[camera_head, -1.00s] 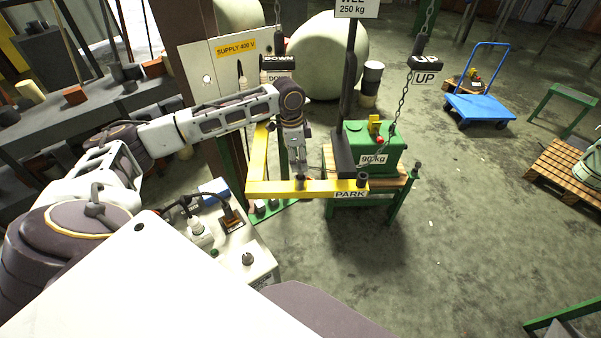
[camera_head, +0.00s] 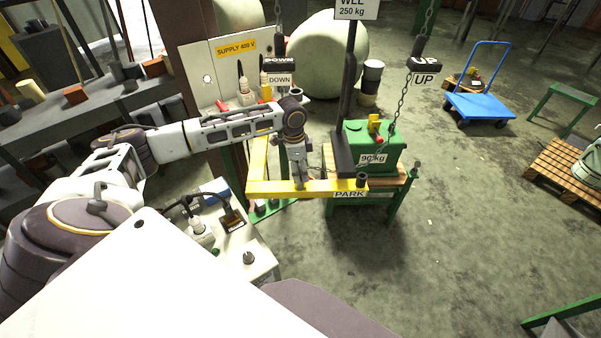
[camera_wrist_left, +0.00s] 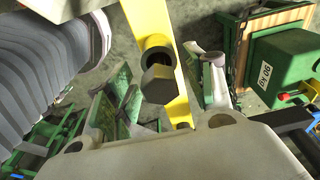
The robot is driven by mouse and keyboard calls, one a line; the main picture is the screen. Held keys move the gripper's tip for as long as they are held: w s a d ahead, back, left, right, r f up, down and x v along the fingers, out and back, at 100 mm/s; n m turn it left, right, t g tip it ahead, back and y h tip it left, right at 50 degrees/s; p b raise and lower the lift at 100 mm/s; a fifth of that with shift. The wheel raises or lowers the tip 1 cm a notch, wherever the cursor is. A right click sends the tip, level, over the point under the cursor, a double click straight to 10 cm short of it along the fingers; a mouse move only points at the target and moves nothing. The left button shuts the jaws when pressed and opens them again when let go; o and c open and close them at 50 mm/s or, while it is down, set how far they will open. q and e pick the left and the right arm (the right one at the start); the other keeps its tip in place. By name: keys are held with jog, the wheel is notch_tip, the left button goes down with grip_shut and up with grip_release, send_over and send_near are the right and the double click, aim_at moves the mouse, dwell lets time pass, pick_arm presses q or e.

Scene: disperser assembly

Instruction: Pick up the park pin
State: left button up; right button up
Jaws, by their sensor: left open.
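My left gripper (camera_head: 300,182) points down at the yellow beam (camera_head: 328,187) and hides the spot on it beneath. In the wrist view my left gripper (camera_wrist_left: 165,78) is open, with one finger on each side of the yellow beam (camera_wrist_left: 178,112). Between the fingers is a dark, blocky pin head (camera_wrist_left: 160,86), which looks like the park pin, beside a dark round tube (camera_wrist_left: 156,52). I cannot tell whether either finger touches the pin. The PARK label (camera_head: 349,195) hangs on the beam's front. My right gripper is not in view.
A green 90 kg block (camera_head: 372,146) stands on a green-legged stand right behind the beam, close to the gripper. A chain hangs by the UP sign (camera_head: 426,79). A grey control box (camera_head: 240,245) lies nearer me.

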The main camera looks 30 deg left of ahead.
pick_arm(q)
grip_shut()
dwell(0.4)
jog(key=shift+r, duration=0.15)
jog(key=shift+r+b, duration=0.65)
jog(key=shift+r, duration=4.3)
